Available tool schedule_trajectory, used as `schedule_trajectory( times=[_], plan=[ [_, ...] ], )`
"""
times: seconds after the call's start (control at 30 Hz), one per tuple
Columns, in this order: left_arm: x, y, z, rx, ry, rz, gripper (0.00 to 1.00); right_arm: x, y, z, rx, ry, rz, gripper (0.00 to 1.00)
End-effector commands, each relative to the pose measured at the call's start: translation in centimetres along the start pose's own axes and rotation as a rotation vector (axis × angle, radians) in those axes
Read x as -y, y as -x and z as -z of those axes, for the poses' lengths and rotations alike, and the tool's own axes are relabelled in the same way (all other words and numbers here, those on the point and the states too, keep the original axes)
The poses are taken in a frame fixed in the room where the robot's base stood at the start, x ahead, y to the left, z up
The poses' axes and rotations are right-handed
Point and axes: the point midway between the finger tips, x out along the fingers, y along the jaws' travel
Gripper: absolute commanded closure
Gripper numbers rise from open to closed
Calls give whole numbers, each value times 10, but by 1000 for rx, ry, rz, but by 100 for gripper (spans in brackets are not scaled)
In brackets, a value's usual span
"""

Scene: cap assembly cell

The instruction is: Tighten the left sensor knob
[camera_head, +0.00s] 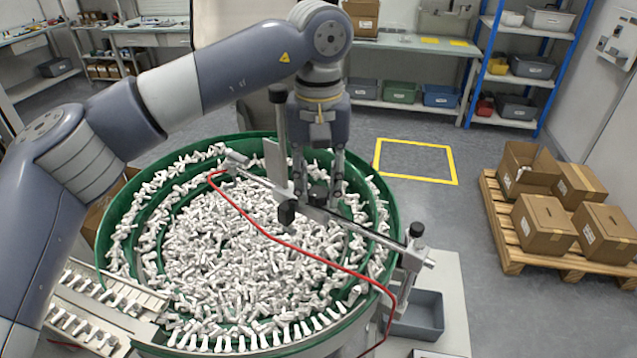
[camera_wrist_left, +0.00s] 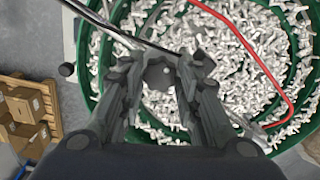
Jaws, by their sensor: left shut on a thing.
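A metal sensor bar (camera_head: 365,230) with clamps crosses above the green bowl feeder and slopes down to the right. A black knob (camera_head: 416,230) sits at its right end, also visible in the left wrist view (camera_wrist_left: 67,69). My left gripper (camera_head: 308,198) points down over the middle of the bar. It is shut on a sensor knob there, which the fingers mostly hide. In the left wrist view the two fingers (camera_wrist_left: 160,68) stand either side of a small grey part. My right gripper is not in view.
The green bowl (camera_head: 108,232) is full of white caps. A red cable (camera_head: 330,262) loops over it. A grey bin (camera_head: 425,312) stands at the bowl's lower right. A pallet (camera_head: 510,248) with cardboard boxes is on the right. The yellow-marked floor (camera_head: 415,160) is clear.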

Motion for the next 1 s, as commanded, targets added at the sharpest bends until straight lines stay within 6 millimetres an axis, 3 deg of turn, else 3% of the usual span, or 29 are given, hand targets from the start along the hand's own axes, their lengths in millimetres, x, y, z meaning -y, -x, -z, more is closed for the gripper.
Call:
schedule_trajectory(
  times=[0.1,0.13,0.2,0.23,0.67,1.0],
  plan=[
    [0,2,1,-5,0,-3,93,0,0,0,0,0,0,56],
    [0,2,1,-5,0,-3,67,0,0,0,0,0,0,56],
    [0,2,1,-5,1,-2,51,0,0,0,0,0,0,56],
    [0,2,1,-4,1,-2,49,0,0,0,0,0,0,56],
    [0,9,0,-3,1,-1,49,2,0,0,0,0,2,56],
    [-1,76,1,-5,2,-2,49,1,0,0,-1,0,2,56]
  ],
)
